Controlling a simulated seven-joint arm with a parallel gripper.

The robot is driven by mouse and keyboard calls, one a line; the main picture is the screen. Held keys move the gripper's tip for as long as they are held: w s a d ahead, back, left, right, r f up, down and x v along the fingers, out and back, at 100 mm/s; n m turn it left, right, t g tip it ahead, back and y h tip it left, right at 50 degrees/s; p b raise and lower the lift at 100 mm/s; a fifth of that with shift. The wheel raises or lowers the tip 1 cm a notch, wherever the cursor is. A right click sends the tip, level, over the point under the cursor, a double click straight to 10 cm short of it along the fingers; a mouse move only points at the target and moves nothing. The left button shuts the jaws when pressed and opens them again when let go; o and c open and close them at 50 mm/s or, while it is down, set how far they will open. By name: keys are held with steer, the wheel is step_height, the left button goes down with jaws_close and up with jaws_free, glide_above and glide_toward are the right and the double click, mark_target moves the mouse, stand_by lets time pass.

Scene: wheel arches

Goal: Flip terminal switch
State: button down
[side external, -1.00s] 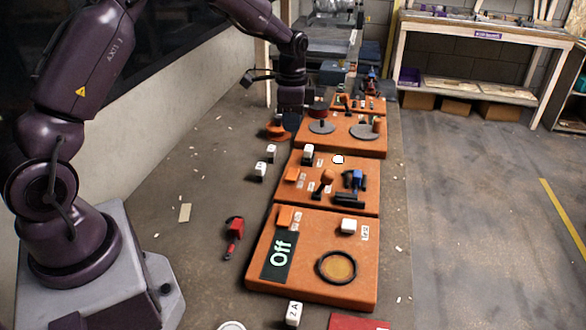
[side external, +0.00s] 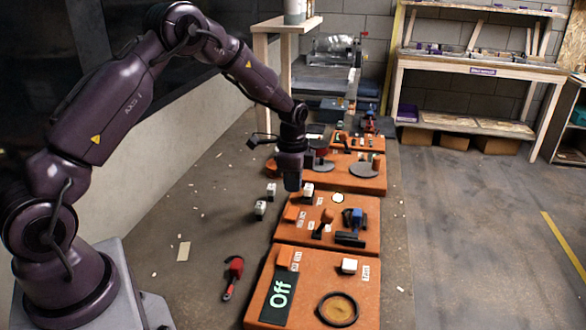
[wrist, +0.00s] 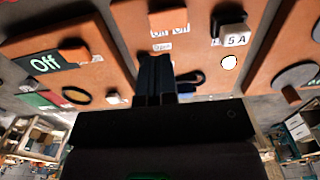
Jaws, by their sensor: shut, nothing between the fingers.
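My gripper (side external: 292,183) hangs above the far left part of the middle orange board (side external: 362,212). Its dark fingers are together and empty, also in the wrist view (wrist: 155,62). An orange block (side external: 291,214) sits at that board's left, with small labels beside it; it also shows in the wrist view (wrist: 168,20), beyond the fingertips. The front board carries another orange block (side external: 286,257) by a black "Off" panel (side external: 279,296). Neither block's label is clearly readable as the terminal switch. I see no clear contact between gripper and block.
A white-topped block (side external: 308,190) stands close by my gripper. An orange lever (side external: 326,216) and a blue part (side external: 357,217) stand on the middle board. Loose white blocks (side external: 261,208) and a red tool (side external: 233,275) lie left of the boards.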

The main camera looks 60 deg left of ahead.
mark_target(294, 212)
step_height(294, 212, down, 7)
steer(key=shift+f, duration=0.2)
stand_by(0.3)
steer(key=shift+s+d+f, duration=0.1)
steer(key=shift+f, duration=0.3)
steer(key=shift+w+a+r, duration=0.25)
steer(key=shift+w+a, duration=0.3)
steer(key=shift+a, duration=0.05)
